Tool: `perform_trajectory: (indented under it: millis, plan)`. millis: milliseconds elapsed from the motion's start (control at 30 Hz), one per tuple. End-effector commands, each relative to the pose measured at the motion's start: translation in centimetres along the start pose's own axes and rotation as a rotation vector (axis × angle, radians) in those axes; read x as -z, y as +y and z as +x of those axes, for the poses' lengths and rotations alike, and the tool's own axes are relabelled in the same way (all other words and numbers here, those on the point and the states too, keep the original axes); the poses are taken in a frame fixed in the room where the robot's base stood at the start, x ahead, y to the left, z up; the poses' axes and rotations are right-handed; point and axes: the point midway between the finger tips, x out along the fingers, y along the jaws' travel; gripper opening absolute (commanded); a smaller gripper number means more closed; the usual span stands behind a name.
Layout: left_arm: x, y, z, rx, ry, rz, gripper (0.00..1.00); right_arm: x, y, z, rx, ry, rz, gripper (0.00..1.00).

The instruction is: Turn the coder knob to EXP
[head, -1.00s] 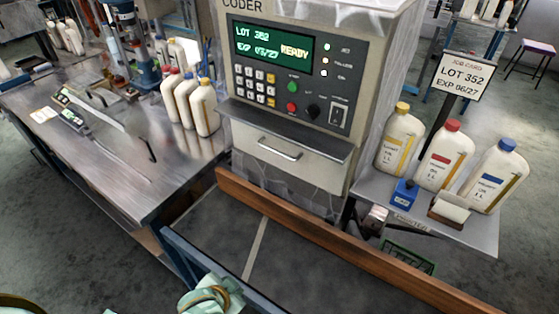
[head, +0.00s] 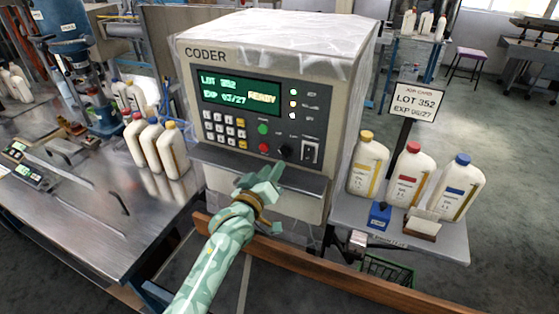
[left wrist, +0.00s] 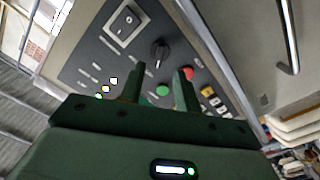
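The coder (head: 270,70) has a dark front panel with a small black knob (head: 285,152), right of the green and red buttons. The knob also shows in the left wrist view (left wrist: 160,54). Its labels are too small to read, and I cannot tell which setting it points to. My left gripper (head: 266,178) is below and in front of the knob, apart from it. In the left wrist view my left gripper (left wrist: 158,76) is open, its two fingers spread with nothing between them, the knob beyond the tips. My right gripper is out of view.
The green display (head: 239,92) reads LOT 352, an EXP date and READY. A rocker switch (head: 310,152) sits right of the knob. A ledge (head: 262,172) juts out below the panel. Bottles stand on both sides, with a job card (head: 414,102) at the right.

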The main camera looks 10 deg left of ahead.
Motion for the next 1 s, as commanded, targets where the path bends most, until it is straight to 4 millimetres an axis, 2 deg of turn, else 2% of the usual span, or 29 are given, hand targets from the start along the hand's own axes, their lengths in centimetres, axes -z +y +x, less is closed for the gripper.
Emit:
perform_trajectory:
  millis: [100,300,667,767,800,1000]
  plan:
    - [-0.1,0.0,2.6,-0.001,0.000,0.000,0.33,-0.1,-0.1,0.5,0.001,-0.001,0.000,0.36]
    - [-0.1,-0.1,5.0,0.001,-0.001,0.001,0.33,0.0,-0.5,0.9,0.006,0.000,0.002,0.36]
    - [0.0,0.0,5.6,0.001,-0.001,0.001,0.33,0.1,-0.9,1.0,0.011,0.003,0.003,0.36]
    - [0.0,0.0,5.5,0.001,-0.001,0.001,0.05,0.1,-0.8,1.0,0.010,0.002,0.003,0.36]
    - [0.0,0.0,5.5,0.001,-0.001,0.001,0.00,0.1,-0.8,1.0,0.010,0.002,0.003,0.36]
    - [0.0,0.0,5.5,0.001,-0.001,0.004,0.00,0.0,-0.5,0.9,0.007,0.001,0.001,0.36]
